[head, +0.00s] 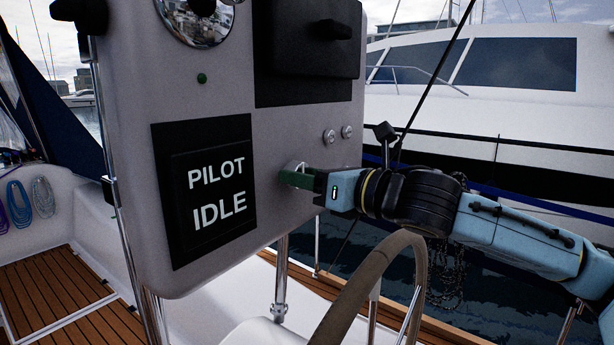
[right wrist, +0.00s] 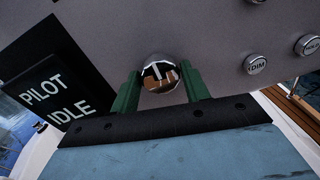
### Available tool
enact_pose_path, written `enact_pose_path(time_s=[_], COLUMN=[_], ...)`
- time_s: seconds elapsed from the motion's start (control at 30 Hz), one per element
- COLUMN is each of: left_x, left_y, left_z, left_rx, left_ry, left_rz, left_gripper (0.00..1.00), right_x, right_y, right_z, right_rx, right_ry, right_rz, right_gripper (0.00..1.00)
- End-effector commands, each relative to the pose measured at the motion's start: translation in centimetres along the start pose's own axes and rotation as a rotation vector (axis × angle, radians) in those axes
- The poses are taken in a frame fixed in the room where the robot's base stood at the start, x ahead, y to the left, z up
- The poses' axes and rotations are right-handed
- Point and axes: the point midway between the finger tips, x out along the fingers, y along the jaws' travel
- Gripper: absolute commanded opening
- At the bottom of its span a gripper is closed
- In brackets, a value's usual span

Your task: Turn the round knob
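The round knob (right wrist: 160,74) is a shiny chrome ball low on the grey console (right wrist: 205,35) in the right wrist view. In the head view only a bit of the knob (head: 297,166) shows behind the fingers. My right gripper (head: 290,175) reaches in from the right at the console face. In the right wrist view its green fingers (right wrist: 160,86) stand on either side of the knob, their tips against its edges with no clear gap. The display (head: 216,190) reads "PILOT IDLE". My left gripper is not in view.
Two small buttons (head: 338,134) sit above and right of the knob; one reads "DIM" (right wrist: 257,64). A black lever housing (head: 307,45) is higher up. A steering wheel rim (head: 380,285) curves below my right arm. A large white boat (head: 500,105) lies beyond.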

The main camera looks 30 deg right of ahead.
Motion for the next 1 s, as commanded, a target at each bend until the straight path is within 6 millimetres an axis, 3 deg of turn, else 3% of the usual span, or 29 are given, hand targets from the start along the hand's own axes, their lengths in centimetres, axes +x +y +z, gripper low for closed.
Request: enact_pose_path(time_s=[0.03, 0.2, 0.57, 1.0], left_x=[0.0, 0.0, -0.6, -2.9], left_y=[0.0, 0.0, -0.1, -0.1], left_z=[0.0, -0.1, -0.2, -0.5], left_rx=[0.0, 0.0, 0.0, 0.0], left_ry=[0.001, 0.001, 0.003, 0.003], left_rz=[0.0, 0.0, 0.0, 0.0], left_gripper=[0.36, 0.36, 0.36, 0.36], right_x=[0.0, 0.0, 0.0, 0.0], right_y=[0.0, 0.0, 0.0, 0.0], right_z=[0.0, 0.0, 0.1, 0.3], right_rx=[0.0, 0.0, 0.067, 0.42], right_ry=[0.0, 0.0, 0.004, 0.028], right_rz=[0.0, 0.0, -0.001, -0.005], right_gripper=[0.39, 0.18, 0.18, 0.18])
